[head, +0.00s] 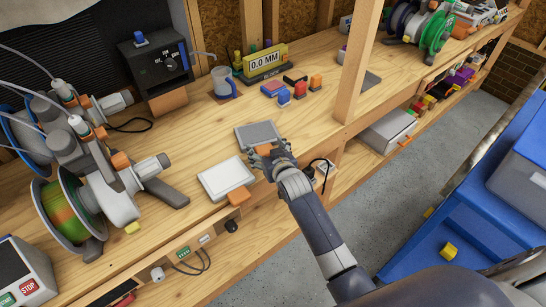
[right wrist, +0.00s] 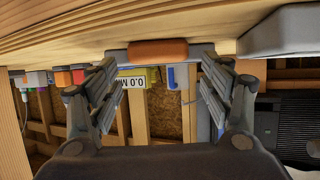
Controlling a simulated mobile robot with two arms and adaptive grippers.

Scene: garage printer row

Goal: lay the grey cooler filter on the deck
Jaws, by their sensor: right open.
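A flat grey slab, which looks like the grey cooler filter (head: 258,132), lies on the wooden workbench deck (head: 205,133). Its orange tab (head: 263,151) faces the bench's front edge. In the right wrist view the orange tab (right wrist: 160,51) shows just beyond and between my spread fingers. My right gripper (head: 268,158) is open at the tab, with nothing held; it also shows in the right wrist view (right wrist: 162,80). I cannot tell whether it touches the tab. The fingers partly hide the slab's near edge. My left gripper is not in view.
A white slab (head: 225,178) with its own orange tab (head: 238,198) lies just left of the gripper. A wooden post (head: 357,65) stands to the right. A mug (head: 222,82), small coloured blocks and a yellow gauge (head: 265,60) stand behind. Bare deck lies left of the grey slab.

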